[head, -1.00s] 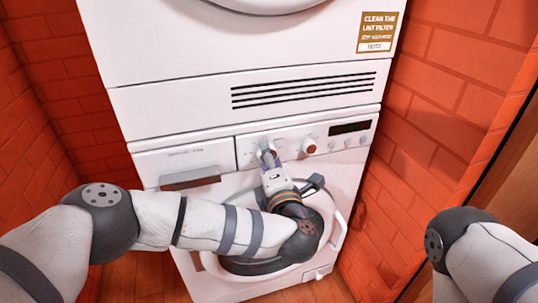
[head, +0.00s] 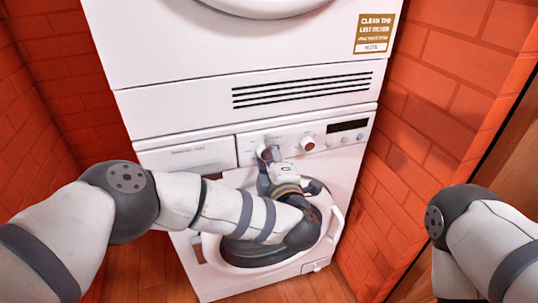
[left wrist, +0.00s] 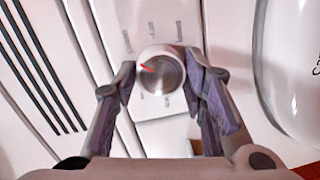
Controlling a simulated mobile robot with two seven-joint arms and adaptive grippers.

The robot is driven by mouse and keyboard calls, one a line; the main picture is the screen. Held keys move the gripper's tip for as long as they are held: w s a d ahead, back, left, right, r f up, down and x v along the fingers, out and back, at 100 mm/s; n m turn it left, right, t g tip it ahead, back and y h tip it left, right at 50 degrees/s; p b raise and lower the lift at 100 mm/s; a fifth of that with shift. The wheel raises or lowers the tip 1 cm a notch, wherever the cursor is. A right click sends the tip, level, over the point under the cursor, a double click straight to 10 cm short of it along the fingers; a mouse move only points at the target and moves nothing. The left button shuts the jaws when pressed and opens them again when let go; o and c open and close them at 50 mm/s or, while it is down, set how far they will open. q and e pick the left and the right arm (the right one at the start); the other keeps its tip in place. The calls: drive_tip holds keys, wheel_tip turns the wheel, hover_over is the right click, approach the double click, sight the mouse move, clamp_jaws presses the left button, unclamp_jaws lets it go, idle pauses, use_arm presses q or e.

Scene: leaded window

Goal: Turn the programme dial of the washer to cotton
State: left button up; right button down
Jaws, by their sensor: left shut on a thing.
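The washer (head: 192,160) is the lower white machine. Its panel has two round knobs. My left gripper (head: 269,160) is shut on the left knob, the dial (head: 263,152), which is partly hidden behind the fingers. In the left wrist view the dial (left wrist: 162,72) is round and silvery, with a red pointer line toward the picture's upper left. The gripper's fingers (left wrist: 160,80) stand on both sides of it. Small grey marks ring the dial, too blurred to read, so I cannot tell which is cotton. My right gripper is out of view.
The right knob (head: 307,144) and a dark display (head: 347,125) sit right of the dial. A drawer front (head: 187,157) is at the left. The round door (head: 255,255) is below my left arm. Brick walls (head: 425,120) close in on both sides.

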use_arm(q)
drive_tip(key=o, duration=1.2)
drive_tip(key=v, duration=1.2)
